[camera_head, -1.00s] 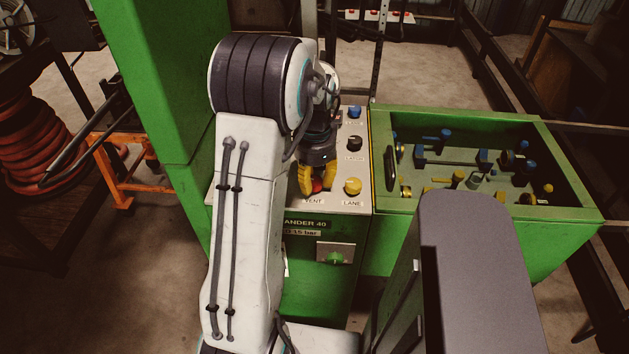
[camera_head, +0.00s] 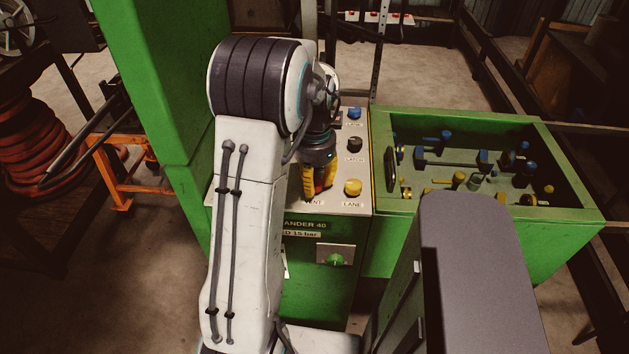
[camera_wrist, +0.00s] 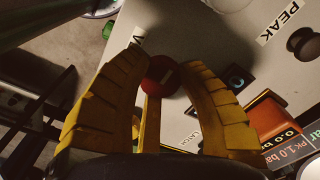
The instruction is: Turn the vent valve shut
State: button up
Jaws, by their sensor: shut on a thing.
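The vent valve shows as a red round knob (camera_wrist: 161,76) with a pale line mark in the wrist view, between my yellow ribbed fingers. My gripper (camera_wrist: 163,82) is shut on this knob, with the fingertips at its sides. In the head view my gripper (camera_head: 318,185) points down at the front of the grey panel top (camera_head: 338,207), by the partly covered VENT label. There the fingers hide nearly all of the red knob.
A yellow LANE knob (camera_head: 353,187) stands close right of my gripper. Behind it are a black knob (camera_head: 355,144) and a blue knob (camera_head: 355,113). A green knob (camera_head: 336,259) is on the cabinet front. A green bin (camera_head: 490,229) with several fittings stands right.

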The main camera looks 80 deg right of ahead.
jog(key=shift+a+f, duration=0.1)
jog(key=o, duration=1.2)
notch_tip(320, 180, up, 12)
jog(key=shift+r, duration=0.1)
dwell(0.7)
